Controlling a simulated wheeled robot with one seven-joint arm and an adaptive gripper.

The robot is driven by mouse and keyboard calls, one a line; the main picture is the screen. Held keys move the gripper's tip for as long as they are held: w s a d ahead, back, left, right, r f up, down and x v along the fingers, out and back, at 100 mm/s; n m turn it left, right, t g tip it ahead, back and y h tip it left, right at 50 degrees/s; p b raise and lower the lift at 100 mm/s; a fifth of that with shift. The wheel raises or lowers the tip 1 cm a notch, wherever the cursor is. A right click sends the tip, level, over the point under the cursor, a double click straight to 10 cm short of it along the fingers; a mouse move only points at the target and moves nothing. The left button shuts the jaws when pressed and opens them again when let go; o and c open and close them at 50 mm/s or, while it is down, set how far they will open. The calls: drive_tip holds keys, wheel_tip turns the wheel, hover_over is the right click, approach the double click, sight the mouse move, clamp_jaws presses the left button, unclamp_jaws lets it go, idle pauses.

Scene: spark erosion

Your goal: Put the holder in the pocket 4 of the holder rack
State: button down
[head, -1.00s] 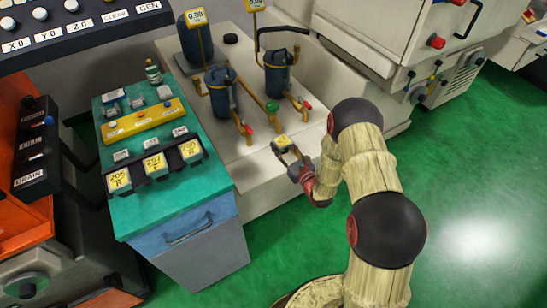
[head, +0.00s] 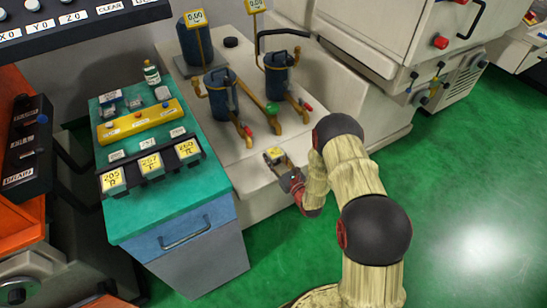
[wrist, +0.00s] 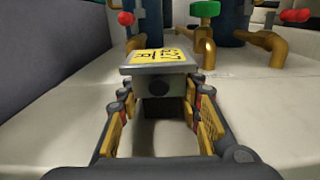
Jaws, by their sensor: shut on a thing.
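My gripper (head: 283,168) is shut on a grey block-shaped holder with a yellow label (head: 273,154). In the wrist view the holder (wrist: 158,85) sits between the two finger pads, its label on top. It is held in front of the pale machine bed; the gap below it cannot be judged. On the teal cart at left, a black rack (head: 131,186) at the front holds three blocks with yellow labels. A yellow bar (head: 140,123) with white tags lies behind it, with small grey pieces further back. Which of these has pocket 4 is not readable.
The teal cart top (head: 170,203) is bare in front of the black rack. A small bottle (head: 152,73) stands at its back. Blue canisters (head: 221,92) with brass pipes and a red-handled valve (head: 307,107) stand on the machine bed (head: 235,170), behind the gripper.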

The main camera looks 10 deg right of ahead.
drive_tip(key=c, duration=1.2)
unclamp_jaws()
drive_tip(key=shift+f, duration=0.1)
drive_tip(key=shift+c, duration=0.2)
